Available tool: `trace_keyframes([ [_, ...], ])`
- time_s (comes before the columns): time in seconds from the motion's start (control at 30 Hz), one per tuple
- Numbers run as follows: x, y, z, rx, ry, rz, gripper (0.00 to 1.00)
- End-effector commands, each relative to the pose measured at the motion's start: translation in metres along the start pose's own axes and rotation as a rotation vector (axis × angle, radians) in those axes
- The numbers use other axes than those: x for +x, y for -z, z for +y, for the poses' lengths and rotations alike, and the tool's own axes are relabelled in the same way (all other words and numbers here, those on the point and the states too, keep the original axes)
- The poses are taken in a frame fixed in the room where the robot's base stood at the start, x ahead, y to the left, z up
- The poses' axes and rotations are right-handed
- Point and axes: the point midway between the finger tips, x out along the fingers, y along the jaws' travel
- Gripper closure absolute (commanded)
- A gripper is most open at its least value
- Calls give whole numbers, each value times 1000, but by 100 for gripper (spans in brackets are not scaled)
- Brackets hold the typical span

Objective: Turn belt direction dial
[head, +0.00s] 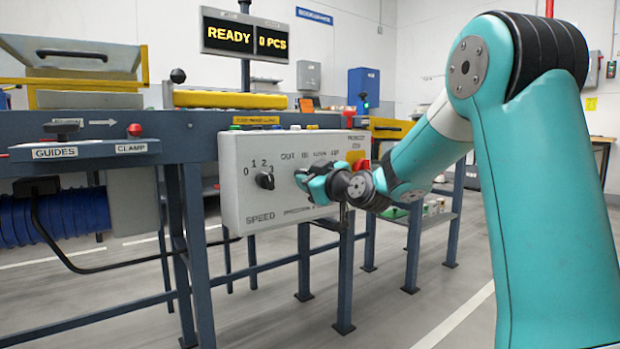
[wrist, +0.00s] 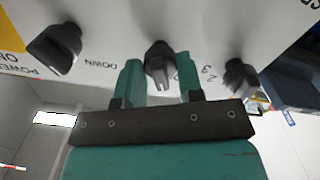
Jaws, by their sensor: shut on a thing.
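The grey control panel (head: 285,200) faces me in the middle of the head view. The dial that I take to be the belt direction dial (wrist: 160,66) is black and sits below the OUT and IN labels, to the right of the speed dial (head: 264,180). My gripper (head: 304,182) reaches in from the right and covers most of it. In the wrist view my teal gripper fingers (wrist: 161,80) stand on either side of this dial and are shut on it. The dial's pointer setting cannot be read clearly.
In the wrist view another black dial (wrist: 56,48) lies to the left, near POWER, and the speed dial (wrist: 241,77) lies to the right. The dark bench (head: 120,142) carries guides and clamp controls. A display (head: 244,38) reads READY. Open floor lies below the panel.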

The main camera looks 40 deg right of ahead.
Motion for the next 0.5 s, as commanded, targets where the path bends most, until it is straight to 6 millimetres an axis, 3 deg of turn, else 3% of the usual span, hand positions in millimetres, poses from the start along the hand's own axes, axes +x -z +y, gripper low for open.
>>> trace_keyframes([
  [0.5, 0, 2, 0, 447, -1, -2, 89],
])
